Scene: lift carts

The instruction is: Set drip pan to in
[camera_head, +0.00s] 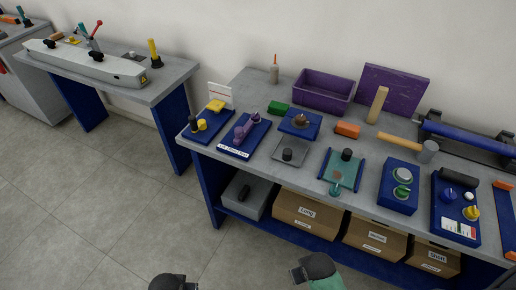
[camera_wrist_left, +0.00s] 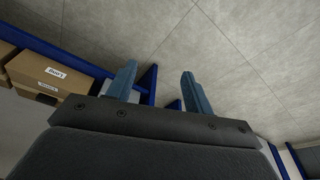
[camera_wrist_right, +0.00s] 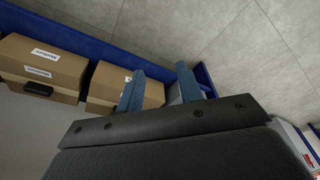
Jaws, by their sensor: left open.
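No part carries a readable drip pan label. A grey box-like pan (camera_head: 248,193) with a black handle (camera_head: 244,193) is on the lower shelf of the right bench, at its left end; it may be the drip pan. I cannot tell how far in it sits. A teal plate (camera_head: 341,169) with a black knob lies between blue rails on the bench top. My left gripper (camera_wrist_left: 158,68) is open and empty, over the floor in its wrist view. My right gripper (camera_wrist_right: 160,67) is open and empty, near the shelf boxes in its wrist view.
Cardboard boxes (camera_head: 308,211) fill the shelf right of the grey pan. The bench top (camera_head: 262,165) holds several small fixtures, a purple bin (camera_head: 323,91) and a mallet (camera_head: 427,151). Another bench (camera_head: 170,79) stands at left. The floor (camera_head: 110,200) in front is clear.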

